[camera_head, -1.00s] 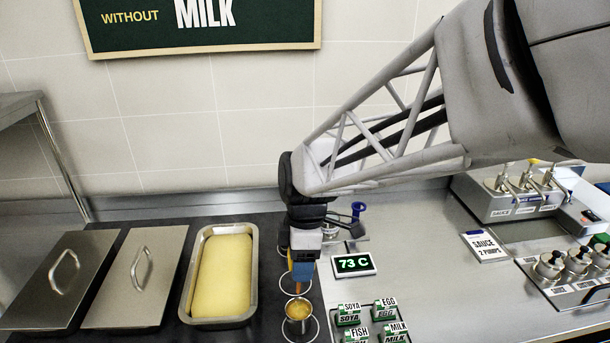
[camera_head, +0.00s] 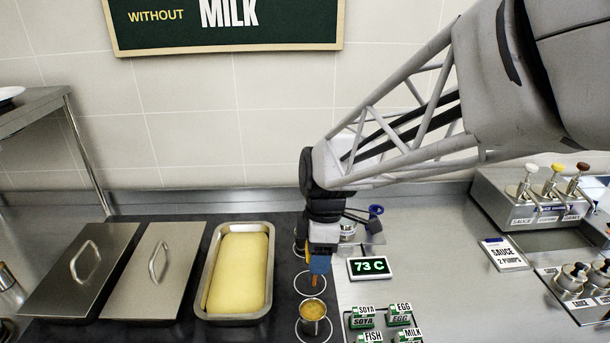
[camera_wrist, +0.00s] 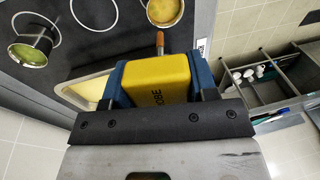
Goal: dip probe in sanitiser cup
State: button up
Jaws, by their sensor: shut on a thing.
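My gripper (camera_head: 320,250) is shut on the probe, a yellow block (camera_wrist: 158,78) held between blue finger pads in the wrist view. The probe's copper-coloured tip (camera_head: 314,282) points down, just above a metal cup of yellow-orange contents (camera_head: 312,310) in the head view. The tip looks clear of the cup. That cup also shows at the top of the wrist view (camera_wrist: 163,10). A second metal cup with green contents (camera_wrist: 30,52) stands at the left of the wrist view. No sanitiser label is readable, so I cannot tell which cup holds it.
A display (camera_head: 369,267) reads 73 C. Green allergen markers (camera_head: 384,321) stand in front. A deep pan of yellow food (camera_head: 240,270) and two lidded pans (camera_head: 155,270) are at left. Sauce pumps (camera_head: 550,185) stand at right. The counter between display and pumps is largely clear.

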jog(key=w+d, duration=0.3)
jog(key=w, duration=0.6)
jog(key=w+d+t, duration=0.1)
jog(key=w+d, duration=0.3)
jog(key=w, duration=0.5)
jog(key=w+d+f+h, duration=0.1)
jog(key=w+d, duration=0.3)
jog(key=w, duration=0.5)
jog(key=shift+t, duration=0.4)
jog(key=shift+w+d+f, duration=0.1)
jog(key=shift+f, duration=0.15)
notch_tip(320, 180, down, 8)
jog(key=shift+r, duration=0.15)
jog(key=shift+r, duration=0.1)
dwell(2.1)
notch_tip(320, 180, up, 9)
dwell(1.4)
